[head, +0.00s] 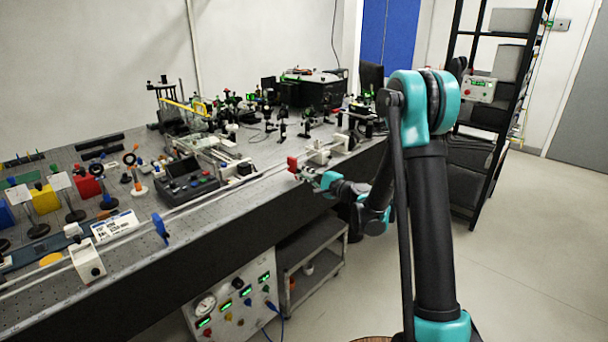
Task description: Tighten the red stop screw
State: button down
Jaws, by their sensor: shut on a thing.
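The red stop screw (292,164) shows as a small red block at the front rail (235,188) of the bench, right of the middle of the rail. My gripper (303,173) reaches it from the right, at the bench's front edge. The gripper is shut on the red stop screw; its fingers are small in the view, and the exact contact is hard to make out. A blue stop (160,229) stands on the same rail farther left.
A white carriage (88,262) sits on the rail at the left, another (318,155) beyond the red screw. A dark control box (188,182) and many optical mounts crowd the bench (125,270). Below are a meter panel (235,300) and a grey cart (315,245). Floor at right is clear.

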jog(key=c, duration=1.5)
grip_release()
jog(key=shift+d, duration=0.1)
jog(key=v, duration=1.2)
jog(key=shift+s, duration=0.1)
jog(key=s+d+f+n+g+h, duration=0.2)
jog(key=s+f+n+h, duration=0.15)
jog(key=s, duration=0.45)
jog(key=s+d+f+n+g+h, duration=0.2)
jog(key=s+n+g+h, duration=0.15)
jog(key=s, duration=0.35)
jog(key=s+d+f+n+h, duration=0.2)
jog(key=s+d+f+h, duration=0.1)
jog(key=s+d, duration=0.4)
jog(key=s+d+f+n+g+h, duration=0.1)
jog(key=s+d+f+n+h, duration=0.1)
jog(key=s+d+h, duration=0.2)
jog(key=s+d, duration=0.3)
jog(key=s, duration=0.1)
jog(key=shift+d+f, duration=0.2)
jog(key=shift+f, duration=0.2)
